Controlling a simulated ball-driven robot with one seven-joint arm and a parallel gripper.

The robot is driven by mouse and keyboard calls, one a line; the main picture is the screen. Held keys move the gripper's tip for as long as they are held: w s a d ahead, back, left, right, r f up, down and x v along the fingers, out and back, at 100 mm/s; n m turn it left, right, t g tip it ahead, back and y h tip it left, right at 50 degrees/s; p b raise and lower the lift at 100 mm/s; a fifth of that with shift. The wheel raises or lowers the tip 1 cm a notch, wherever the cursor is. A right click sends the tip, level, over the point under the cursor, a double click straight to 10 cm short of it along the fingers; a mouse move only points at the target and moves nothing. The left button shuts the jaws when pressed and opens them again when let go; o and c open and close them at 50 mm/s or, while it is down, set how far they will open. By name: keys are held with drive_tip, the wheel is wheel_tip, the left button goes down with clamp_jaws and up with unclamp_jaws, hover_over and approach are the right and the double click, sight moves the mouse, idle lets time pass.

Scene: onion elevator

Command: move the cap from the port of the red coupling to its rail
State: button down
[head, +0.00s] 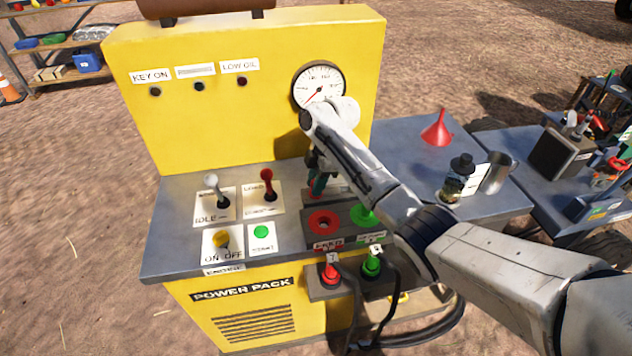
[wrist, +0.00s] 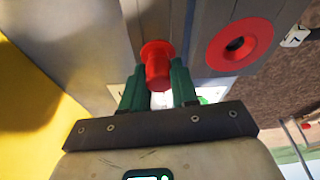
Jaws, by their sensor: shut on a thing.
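My gripper (wrist: 158,88) is shut on the red cap (wrist: 156,66), a flanged red plug between its two green fingers. In the head view my gripper (head: 317,178) is partly hidden by my arm and is just behind the red coupling (head: 322,222) on the power pack. In the wrist view the red coupling's port (wrist: 238,44) is uncovered, a red ring with a dark hole, to the right of the cap. The cap is close to a grey ledge behind the couplings, probably the rail; I cannot tell whether it touches.
A green coupling (head: 363,216) is right of the red one, partly hidden by my arm. Red and green hose ends (head: 331,273) are below in front. Levers (head: 268,185) stand to the left. A yellow panel with a gauge (head: 318,86) rises behind.

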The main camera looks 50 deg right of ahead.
drive_tip(key=shift+c, duration=1.9)
unclamp_jaws()
drive_tip(key=shift+r+p, duration=3.1)
drive_tip(key=shift+r, duration=0.45)
